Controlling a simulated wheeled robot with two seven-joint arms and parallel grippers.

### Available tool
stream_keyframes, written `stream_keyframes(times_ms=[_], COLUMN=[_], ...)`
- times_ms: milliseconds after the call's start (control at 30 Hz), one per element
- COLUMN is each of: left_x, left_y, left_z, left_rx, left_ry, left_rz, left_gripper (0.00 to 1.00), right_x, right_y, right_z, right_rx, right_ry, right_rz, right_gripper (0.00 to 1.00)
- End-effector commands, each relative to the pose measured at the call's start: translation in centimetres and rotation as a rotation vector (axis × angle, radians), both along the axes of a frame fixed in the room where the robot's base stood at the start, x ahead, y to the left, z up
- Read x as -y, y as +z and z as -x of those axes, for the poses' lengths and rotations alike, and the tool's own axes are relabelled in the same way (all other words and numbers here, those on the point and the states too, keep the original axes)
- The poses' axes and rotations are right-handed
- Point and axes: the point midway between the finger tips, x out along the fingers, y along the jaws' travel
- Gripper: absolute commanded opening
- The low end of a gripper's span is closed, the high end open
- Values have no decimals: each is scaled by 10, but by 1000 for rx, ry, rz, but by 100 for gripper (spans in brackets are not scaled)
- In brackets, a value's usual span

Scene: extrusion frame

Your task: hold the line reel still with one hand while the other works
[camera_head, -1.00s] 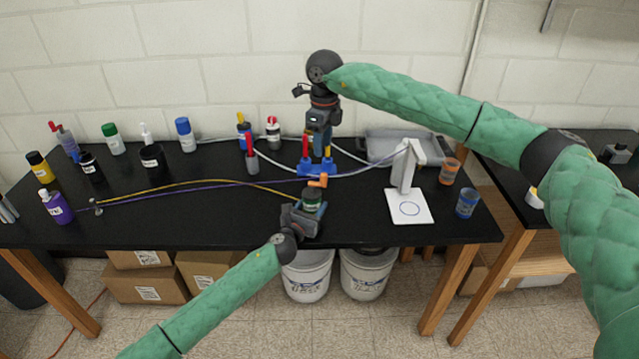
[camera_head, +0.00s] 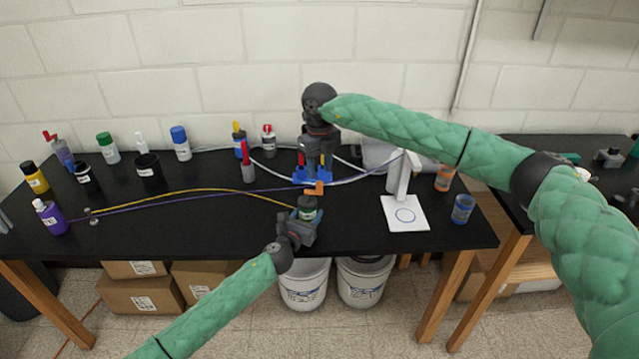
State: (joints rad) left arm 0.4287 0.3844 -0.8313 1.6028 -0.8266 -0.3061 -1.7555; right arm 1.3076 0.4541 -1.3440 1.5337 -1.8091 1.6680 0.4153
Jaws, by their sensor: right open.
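The line reel (camera_head: 307,207), a small dark-green drum, stands near the front edge of the black table. An orange piece (camera_head: 315,188) shows just behind it. My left gripper (camera_head: 301,221) is at the reel from the front, its dark fingers close around the lower part; it looks shut on it, though the contact is partly hidden. My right gripper (camera_head: 312,158) points down, open, over a blue fixture (camera_head: 311,176) behind the reel. The fingertips are small and partly merge with the fixture. A yellow line (camera_head: 200,191) and a purple line (camera_head: 190,197) run in from the left.
Several bottles line the left and back. A clear tray (camera_head: 377,154) lies behind. The front-left tabletop is mostly free.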

Motion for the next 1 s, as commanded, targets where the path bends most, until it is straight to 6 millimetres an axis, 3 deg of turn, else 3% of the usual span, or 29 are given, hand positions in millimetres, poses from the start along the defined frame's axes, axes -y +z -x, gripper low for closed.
stream_keyframes(times_ms=[300,767,1000], left_x=[0,0,0], left_y=[0,0,0], left_z=[0,0,0], left_rx=[0,0,0], left_ry=[0,0,0], left_rz=[0,0,0], left_gripper=[26,26,26], right_x=[0,0,0], right_y=[-46,-58,-58], right_z=[0,0,0], right_rx=[0,1,1], right_ry=[1,1,1], right_rz=[0,-1,-1], right_gripper=[40,40,0])
